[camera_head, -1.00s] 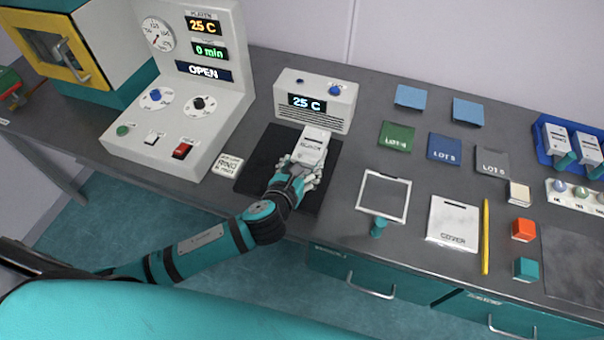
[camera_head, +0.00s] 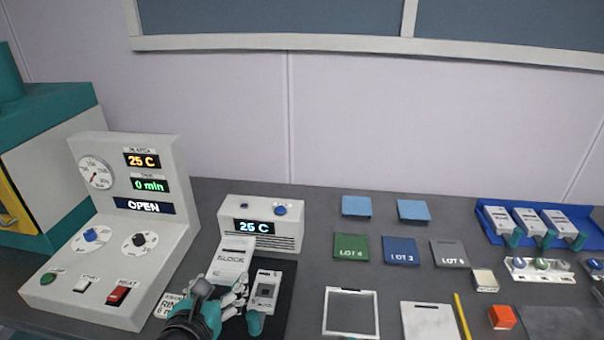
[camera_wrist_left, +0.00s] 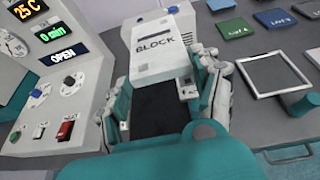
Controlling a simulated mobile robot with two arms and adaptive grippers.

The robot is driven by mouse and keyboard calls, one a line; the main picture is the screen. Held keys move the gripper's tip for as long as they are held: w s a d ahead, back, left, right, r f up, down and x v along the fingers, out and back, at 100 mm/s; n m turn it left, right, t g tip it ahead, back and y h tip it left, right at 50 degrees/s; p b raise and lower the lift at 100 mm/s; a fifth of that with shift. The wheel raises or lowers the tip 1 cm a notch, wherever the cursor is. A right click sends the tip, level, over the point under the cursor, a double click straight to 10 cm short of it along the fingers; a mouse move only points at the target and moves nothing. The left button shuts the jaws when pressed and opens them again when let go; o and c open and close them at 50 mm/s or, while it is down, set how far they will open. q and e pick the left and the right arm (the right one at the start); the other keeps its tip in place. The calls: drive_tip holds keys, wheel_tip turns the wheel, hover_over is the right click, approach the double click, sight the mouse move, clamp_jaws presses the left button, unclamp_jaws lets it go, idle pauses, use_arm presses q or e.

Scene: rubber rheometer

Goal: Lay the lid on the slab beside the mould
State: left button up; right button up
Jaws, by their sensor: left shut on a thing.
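The lid, a white plate marked BLOCK (camera_head: 232,258), is held by my left gripper (camera_head: 222,298) at its near edge. It is over the left part of the black slab (camera_head: 284,312); I cannot tell whether it touches the slab. The mould (camera_head: 265,287), a pale block with a dark recess and a teal handle, sits on the slab just right of the lid. In the left wrist view the lid (camera_wrist_left: 158,48) is beyond my fingers (camera_wrist_left: 165,100), with bare slab (camera_wrist_left: 160,118) nearer. The mould is mostly hidden there. My right gripper is not in view.
A white unit reading 25 C (camera_head: 262,222) stands right behind the slab. The press console (camera_head: 110,240) is to the left, with a ring label block (camera_head: 168,305) between. An empty frame (camera_head: 351,313) and lot sheets (camera_head: 400,250) lie to the right.

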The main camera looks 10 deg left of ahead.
use_arm(q)
drive_tip(key=shift+w+d+p, duration=0.15)
drive_tip(key=shift+w+p, duration=0.2)
drive_tip(key=shift+p, duration=0.1)
drive_tip(key=p, duration=0.5)
hover_over(254, 312)
drive_tip(key=w, duration=0.2)
wheel_tip(254, 312, down, 5)
drive_tip(key=shift+w+f, duration=0.15)
drive_tip(key=shift+f, duration=0.35)
wheel_tip(254, 312, down, 8)
drive_tip(key=shift+r+b, duration=0.1)
drive_tip(key=shift+b, duration=0.25)
drive_tip(key=shift+f+p, duration=0.4)
drive_tip(key=shift+f, duration=0.45)
